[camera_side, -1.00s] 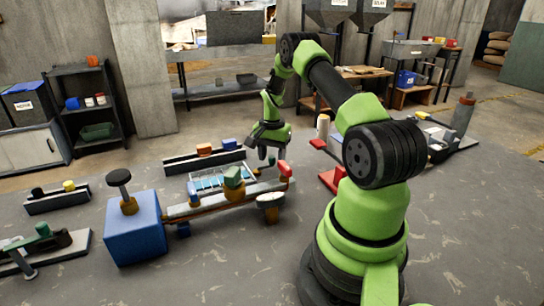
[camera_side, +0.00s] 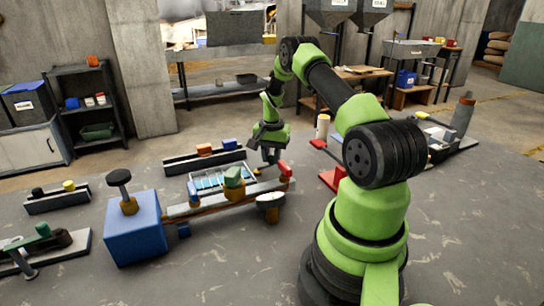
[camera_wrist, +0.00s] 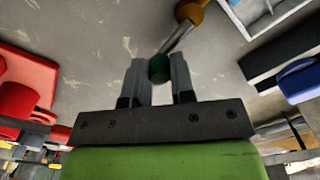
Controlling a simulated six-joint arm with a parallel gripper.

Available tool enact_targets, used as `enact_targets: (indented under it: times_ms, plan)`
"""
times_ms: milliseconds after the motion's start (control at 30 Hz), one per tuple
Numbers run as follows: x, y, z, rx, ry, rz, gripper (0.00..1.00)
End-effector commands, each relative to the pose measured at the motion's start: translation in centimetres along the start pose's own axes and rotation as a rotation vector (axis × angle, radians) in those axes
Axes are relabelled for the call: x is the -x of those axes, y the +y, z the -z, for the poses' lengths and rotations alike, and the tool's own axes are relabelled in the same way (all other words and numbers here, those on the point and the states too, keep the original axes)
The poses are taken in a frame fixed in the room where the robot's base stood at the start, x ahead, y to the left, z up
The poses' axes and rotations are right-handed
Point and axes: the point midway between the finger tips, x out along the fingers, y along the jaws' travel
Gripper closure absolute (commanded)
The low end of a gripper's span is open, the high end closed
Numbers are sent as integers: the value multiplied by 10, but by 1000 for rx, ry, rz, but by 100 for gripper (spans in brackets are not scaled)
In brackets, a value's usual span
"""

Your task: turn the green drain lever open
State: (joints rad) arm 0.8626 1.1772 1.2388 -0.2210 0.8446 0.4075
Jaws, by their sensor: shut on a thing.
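The green drain lever shows in the wrist view as a green knob (camera_wrist: 159,68) on a thin metal rod. The rod runs up and right to a gold-coloured pivot (camera_wrist: 189,12). My gripper (camera_wrist: 158,75) is shut with one finger on each side of the knob. In the side view my gripper (camera_side: 271,158) points down at the right end of the bench fixture, behind the red block (camera_side: 285,169). The knob is largely hidden there by the fingers, and the lever's angle is hard to tell.
A blue box (camera_side: 134,229) with a black-topped knob stands at the fixture's left end. A red fixture (camera_side: 331,180) stands to the right. The front of the table is clear.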

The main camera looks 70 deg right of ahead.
Motion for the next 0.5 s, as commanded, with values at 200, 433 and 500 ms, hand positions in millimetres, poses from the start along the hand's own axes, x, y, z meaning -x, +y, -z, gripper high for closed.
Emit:
enact_targets:
  times_ms: [200, 433, 500]
  plan:
    - [0, -6, 5, 154, 1, 1, 100]
    - [0, -14, 10, 370, 2, 0, 100]
    - [1, -18, 11, 438, 3, 1, 100]
